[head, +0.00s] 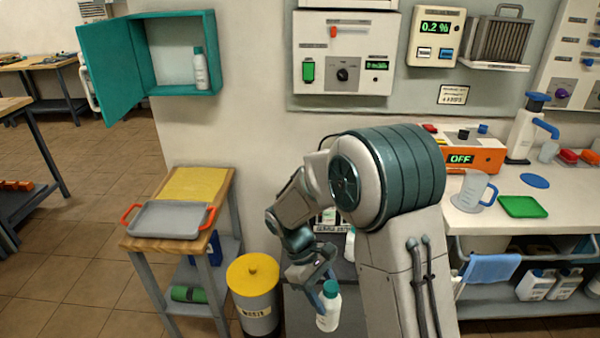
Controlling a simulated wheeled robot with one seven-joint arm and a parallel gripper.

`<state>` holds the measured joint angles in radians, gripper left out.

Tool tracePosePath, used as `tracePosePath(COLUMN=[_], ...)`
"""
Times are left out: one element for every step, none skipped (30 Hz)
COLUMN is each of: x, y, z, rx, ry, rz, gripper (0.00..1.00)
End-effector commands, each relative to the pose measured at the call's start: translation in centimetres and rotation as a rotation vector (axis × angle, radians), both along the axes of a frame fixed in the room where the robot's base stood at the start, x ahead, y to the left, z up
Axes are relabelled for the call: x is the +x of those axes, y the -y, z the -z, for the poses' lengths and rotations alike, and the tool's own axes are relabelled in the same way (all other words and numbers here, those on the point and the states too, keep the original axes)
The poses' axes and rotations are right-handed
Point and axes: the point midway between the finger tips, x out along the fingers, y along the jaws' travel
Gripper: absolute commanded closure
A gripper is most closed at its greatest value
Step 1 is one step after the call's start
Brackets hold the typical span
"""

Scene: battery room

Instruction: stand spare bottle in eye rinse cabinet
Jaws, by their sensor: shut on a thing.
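The teal eye rinse cabinet (177,60) hangs on the wall at the upper left, with its door (107,72) swung open to the left. A white bottle with a teal cap (200,70) stands inside, at the right side of the cabinet floor. My gripper (324,290) is low in the middle of the view, shut on the spare bottle (327,314). That bottle is white with a teal cap and hangs roughly upright. The left part of the cabinet floor looks empty.
A wooden side table (168,244) with a grey red-handled tray (170,220) stands below the cabinet. A yellow-lidded bin (255,300) is between it and my arm. The workbench (475,222) at the right holds a jug (473,192), a green tray (522,207) and an orange device (475,156).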

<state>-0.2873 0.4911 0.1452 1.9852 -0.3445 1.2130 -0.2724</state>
Motion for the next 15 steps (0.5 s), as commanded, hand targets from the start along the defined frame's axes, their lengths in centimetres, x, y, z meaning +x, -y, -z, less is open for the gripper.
tracePosePath(x=[1.7,2.6,3.7,4.5,5.3,6.4,7.2,7.9,8.8,9.4,9.9,10.6,11.0,11.4,11.7], y=[0.8,1.3,1.9,2.4,2.9,3.6,4.2,4.8,5.5,6.0,6.6,7.2,7.6,8.0,8.5], z=[-0.2,-0.1,-0.1,-0.1,-0.1,0.0,0.0,0.1,0.2,0.2,0.3,0.3,0.4,0.4,0.5], rx=[0.001,0.001,-0.001,0.001,0.0,0.001,0.0,0.001,0.001,0.001,0.001,0.0,0.0,0.001,0.001], ry=[-0.001,-0.001,-0.002,-0.001,-0.002,-0.001,-0.002,-0.001,-0.002,0.0,-0.001,-0.001,-0.001,0.0,-0.001], rz=[0.104,0.165,0.246,0.307,0.366,0.442,0.498,0.55,0.616,0.661,0.704,0.754,0.786,0.816,0.848], gripper=[0.83,0.83,0.83,0.83,0.83,0.83,0.83,0.83,0.83,0.83,0.83,0.83,0.83,0.83,0.83])
